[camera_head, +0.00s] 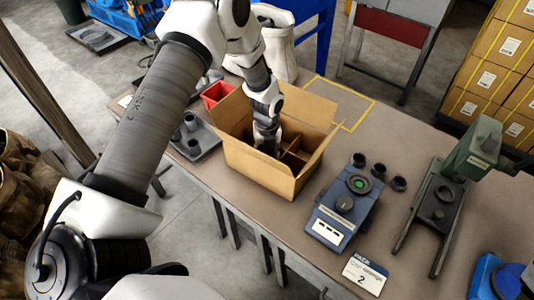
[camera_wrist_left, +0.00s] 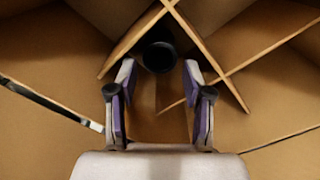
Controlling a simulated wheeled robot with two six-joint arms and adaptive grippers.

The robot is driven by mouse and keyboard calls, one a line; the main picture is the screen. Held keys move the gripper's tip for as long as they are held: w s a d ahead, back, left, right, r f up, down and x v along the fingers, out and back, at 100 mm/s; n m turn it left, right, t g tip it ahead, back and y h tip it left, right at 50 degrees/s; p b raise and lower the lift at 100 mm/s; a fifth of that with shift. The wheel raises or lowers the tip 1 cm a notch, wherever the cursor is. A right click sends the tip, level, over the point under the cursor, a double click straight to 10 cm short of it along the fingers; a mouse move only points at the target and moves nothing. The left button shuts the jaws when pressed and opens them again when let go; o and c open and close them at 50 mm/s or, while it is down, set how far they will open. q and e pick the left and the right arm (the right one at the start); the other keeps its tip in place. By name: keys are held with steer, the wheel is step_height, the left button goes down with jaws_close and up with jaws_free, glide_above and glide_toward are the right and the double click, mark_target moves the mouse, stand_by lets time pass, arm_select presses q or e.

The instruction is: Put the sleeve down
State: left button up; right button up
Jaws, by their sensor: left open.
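A dark round sleeve (camera_wrist_left: 158,56) stands in a compartment of the cardboard box (camera_head: 257,172), between thin cardboard dividers (camera_wrist_left: 205,48). My left gripper (camera_wrist_left: 158,80) is open, with a fingertip on either side of the sleeve and a visible gap to each. In the head view my left gripper (camera_head: 268,146) reaches down inside the box, and the sleeve is hidden there. My right gripper is not in view.
The box flaps (camera_head: 318,157) stand open around the arm. Right of it are a blue-grey device (camera_head: 343,212), several loose dark sleeves (camera_head: 378,170) and a green press (camera_head: 470,160). A grey tray (camera_head: 207,139) with dark parts sits left. A card (camera_head: 366,273) lies in front.

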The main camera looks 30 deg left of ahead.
arm_select(q)
step_height(320, 180, up, 13)
steer(key=b, duration=0.3)
steer(key=shift+f, duration=0.15)
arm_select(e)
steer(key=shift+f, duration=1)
